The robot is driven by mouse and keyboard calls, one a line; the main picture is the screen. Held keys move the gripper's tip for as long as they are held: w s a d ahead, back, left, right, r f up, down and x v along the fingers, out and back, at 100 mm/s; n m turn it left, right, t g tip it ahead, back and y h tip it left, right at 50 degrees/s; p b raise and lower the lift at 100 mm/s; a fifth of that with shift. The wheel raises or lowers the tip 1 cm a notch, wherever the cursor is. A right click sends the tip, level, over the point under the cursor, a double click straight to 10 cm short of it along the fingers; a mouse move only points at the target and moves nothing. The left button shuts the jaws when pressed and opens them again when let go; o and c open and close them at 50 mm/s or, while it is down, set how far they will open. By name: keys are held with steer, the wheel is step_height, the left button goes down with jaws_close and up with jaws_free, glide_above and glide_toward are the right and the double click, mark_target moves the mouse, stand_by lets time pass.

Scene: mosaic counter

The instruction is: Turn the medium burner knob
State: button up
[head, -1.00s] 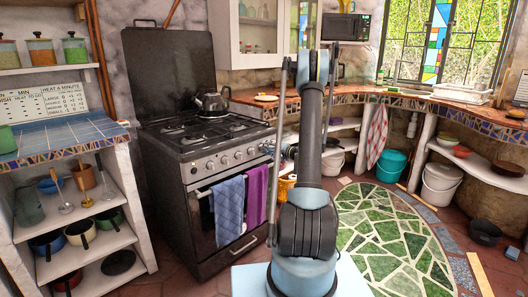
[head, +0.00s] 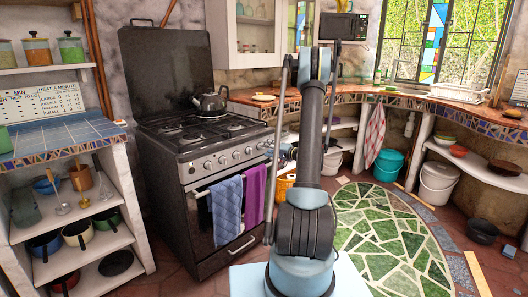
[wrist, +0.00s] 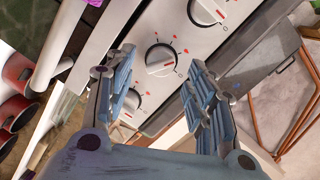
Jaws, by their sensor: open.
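The black stove (head: 165,190) has a row of silver knobs (head: 222,160) along its front panel. In the wrist view, one round knob (wrist: 160,60) lies in line with the gap between my fingertips. A second knob (wrist: 207,11) sits up and to the right, and a third knob (wrist: 131,101) is lower left, partly behind my left finger. Red marks are printed around them. I cannot tell which is the medium burner knob. My gripper (wrist: 158,64) is open and empty, facing the panel; contact is not visible. In the head view my arm mostly hides it.
A blue towel (head: 227,208) and a purple towel (head: 254,192) hang on the oven handle below the knobs. A kettle (head: 209,103) stands on the stovetop. The tiled shelf unit (head: 60,140) is close on the left. The green mosaic floor (head: 390,240) is open at right.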

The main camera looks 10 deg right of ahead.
steer(key=f+v, duration=0.1)
steer(key=v, duration=0.8)
steer(key=shift+r, duration=0.4)
steer(key=shift+s, duration=0.1)
jaws_close()
stand_by(0.7)
